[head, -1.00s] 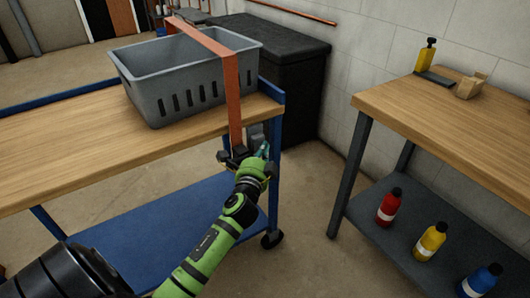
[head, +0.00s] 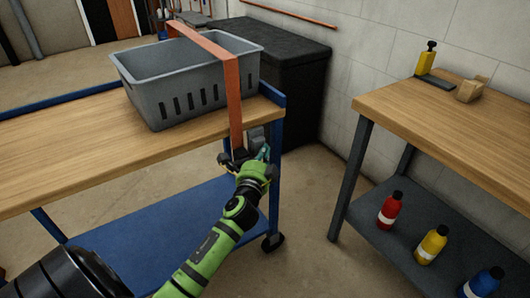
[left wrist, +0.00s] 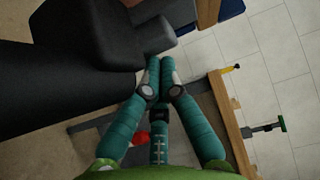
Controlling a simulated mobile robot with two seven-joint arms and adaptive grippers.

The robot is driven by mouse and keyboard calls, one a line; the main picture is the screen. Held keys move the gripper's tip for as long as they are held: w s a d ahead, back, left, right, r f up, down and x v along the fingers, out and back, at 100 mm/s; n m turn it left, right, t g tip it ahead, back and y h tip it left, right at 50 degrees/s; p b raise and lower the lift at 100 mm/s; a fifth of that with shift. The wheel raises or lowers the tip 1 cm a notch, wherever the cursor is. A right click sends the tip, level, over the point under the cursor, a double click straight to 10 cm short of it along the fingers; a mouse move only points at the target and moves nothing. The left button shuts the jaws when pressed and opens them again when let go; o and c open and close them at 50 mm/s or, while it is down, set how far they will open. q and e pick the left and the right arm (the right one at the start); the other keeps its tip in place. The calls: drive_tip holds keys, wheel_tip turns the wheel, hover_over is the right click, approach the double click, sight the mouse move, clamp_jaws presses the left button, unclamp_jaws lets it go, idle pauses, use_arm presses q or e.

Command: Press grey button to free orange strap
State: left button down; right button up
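The orange strap (head: 232,95) runs over a grey crate (head: 180,88) on the cart's wooden top and hangs down past its near right edge. It ends at a dark buckle (head: 238,158) below the edge. My left gripper (head: 264,152) is at the buckle's right side, and its fingers are partly hidden in the head view. In the left wrist view its teal fingers (left wrist: 160,62) are closed together and hold nothing visible. Their tips are at or very near a short dark grey cylinder (left wrist: 155,36), apparently the button, on a dark block (left wrist: 85,75). Contact is unclear. My right gripper is out of view.
The cart has a blue lower shelf (head: 165,225) and a blue corner post (head: 275,185) close to my left gripper. A second bench (head: 440,115) stands right, with several bottles on its lower shelf. Open floor (head: 315,200) lies between. A black chest (head: 290,65) stands behind.

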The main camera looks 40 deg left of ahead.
use_arm(q)
drive_tip(key=shift+s+a+y, duration=0.15)
drive_tip(key=shift+a+y, duration=0.15)
drive_tip(key=shift+a, duration=0.5)
drive_tip(key=d+v, duration=0.1)
drive_tip(key=v, duration=0.7)
drive_tip(key=shift+d, duration=0.15)
idle(0.5)
